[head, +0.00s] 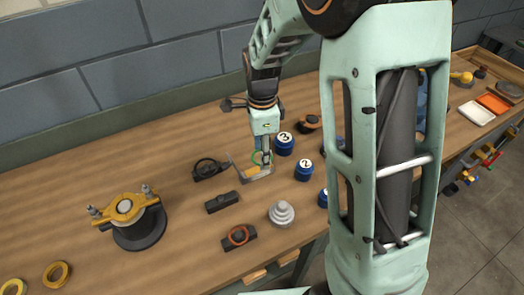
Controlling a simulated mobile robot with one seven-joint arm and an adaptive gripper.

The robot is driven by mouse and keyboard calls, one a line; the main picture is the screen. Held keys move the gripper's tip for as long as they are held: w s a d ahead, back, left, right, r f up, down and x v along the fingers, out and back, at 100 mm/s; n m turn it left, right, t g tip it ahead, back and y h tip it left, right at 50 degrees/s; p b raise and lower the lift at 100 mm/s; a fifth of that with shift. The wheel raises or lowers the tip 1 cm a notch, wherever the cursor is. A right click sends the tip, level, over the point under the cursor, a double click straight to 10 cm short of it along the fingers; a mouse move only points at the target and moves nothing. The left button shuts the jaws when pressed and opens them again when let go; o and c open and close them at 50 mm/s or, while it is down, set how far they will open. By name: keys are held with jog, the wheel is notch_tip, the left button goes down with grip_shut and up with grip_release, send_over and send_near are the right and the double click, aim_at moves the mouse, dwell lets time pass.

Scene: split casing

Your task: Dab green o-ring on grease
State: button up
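The green o-ring (254,157) is a thin ring at the fingertips of my gripper (265,156), standing roughly upright. My gripper points down and looks shut on the ring, though the fingers are small in the head view. Directly below is a shallow metal tray (262,176) with a yellowish patch of grease (251,171). The ring's lower edge is close above the grease; I cannot tell whether they touch.
Numbered blue pots, "3" (284,148) and "2" (304,174), stand right of the tray. The yellow-topped casing (126,207) is left.

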jog(key=shift+f, duration=0.15)
jog(key=shift+f+b, duration=1.3)
jog(key=shift+f, duration=0.4)
jog(key=o, duration=0.8)
jog(key=shift+o, duration=0.2)
notch_tip(320, 180, up, 7)
jog(key=p, duration=0.5)
jog(key=shift+p, duration=0.35)
